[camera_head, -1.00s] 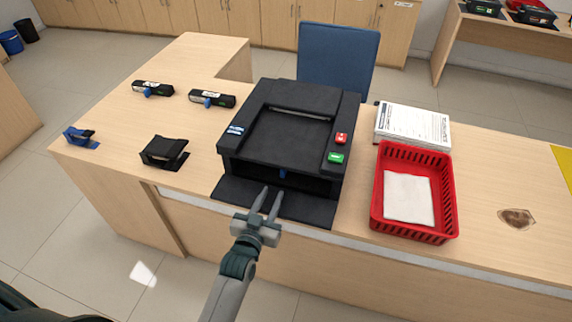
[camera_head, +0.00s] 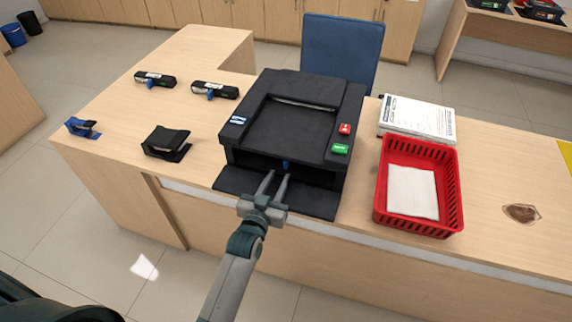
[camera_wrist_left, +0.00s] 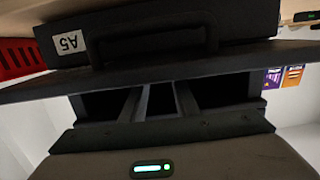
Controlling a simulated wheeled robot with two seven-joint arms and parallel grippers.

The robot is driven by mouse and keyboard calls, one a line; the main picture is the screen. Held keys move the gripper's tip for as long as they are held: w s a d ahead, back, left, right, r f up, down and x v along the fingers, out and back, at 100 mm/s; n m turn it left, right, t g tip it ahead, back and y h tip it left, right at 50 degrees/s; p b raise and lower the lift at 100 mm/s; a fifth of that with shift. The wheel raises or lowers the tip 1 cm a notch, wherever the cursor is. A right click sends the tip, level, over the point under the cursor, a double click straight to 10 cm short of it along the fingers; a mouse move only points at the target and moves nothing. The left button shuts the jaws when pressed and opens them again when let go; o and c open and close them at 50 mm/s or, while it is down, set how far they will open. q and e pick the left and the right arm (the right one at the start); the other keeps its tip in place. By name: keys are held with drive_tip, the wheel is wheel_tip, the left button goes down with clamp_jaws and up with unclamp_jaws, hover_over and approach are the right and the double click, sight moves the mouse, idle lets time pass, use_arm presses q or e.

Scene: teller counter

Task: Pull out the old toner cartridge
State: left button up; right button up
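The black printer (camera_head: 295,120) stands on the counter with its front flap (camera_head: 232,180) folded down and a dark slot open above it. A blue tab (camera_head: 285,164) shows in the slot, apparently on the old toner cartridge; the cartridge body is hidden in the dark. My left gripper (camera_head: 277,177) is over the flap, just in front of the tab, with its two fingers apart and nothing between them. The fingers of my left gripper (camera_wrist_left: 158,100) also show apart in the left wrist view, where I cannot make out the blue tab. My right gripper is out of view.
Two black cartridges with blue tabs (camera_head: 155,79) (camera_head: 215,90) lie at the back left. A black holder (camera_head: 167,142) and a blue one (camera_head: 82,127) stand left. Right of the printer are a paper stack (camera_head: 418,117) and a red basket (camera_head: 455,190) with white sheets.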

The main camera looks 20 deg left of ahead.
sight(285, 163)
use_arm(q)
drive_tip(key=w, duration=0.1)
drive_tip(key=w+b, duration=0.1)
drive_tip(key=w, duration=0.1)
drive_tip(key=w+b, duration=0.1)
drive_tip(key=shift+w+d+f, duration=0.1)
drive_tip(key=shift+w+f, duration=0.1)
drive_tip(key=shift+f, duration=0.05)
drive_tip(key=shift+w+f, duration=0.15)
drive_tip(key=shift+w, duration=1.05)
clamp_jaws()
drive_tip(key=shift+r+p, duration=0.35)
